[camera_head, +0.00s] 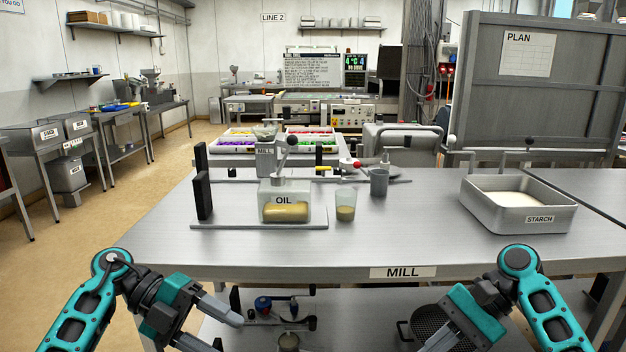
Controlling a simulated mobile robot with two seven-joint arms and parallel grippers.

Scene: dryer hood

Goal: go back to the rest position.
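My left gripper (226,333) is at the lower left, in front of the mill table's front edge and below its top. Its two fingers are apart with nothing seen between them, though the lower one is partly cut off by the picture's bottom edge. My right gripper (440,342) is at the lower right, also in front of the table. Its fingers run out of the picture, so its opening and anything between the tips are hidden. Both grippers are clear of the things on the tabletop.
Below are small items and a dark round sieve-like thing (432,328). The tabletop's front strip is clear.

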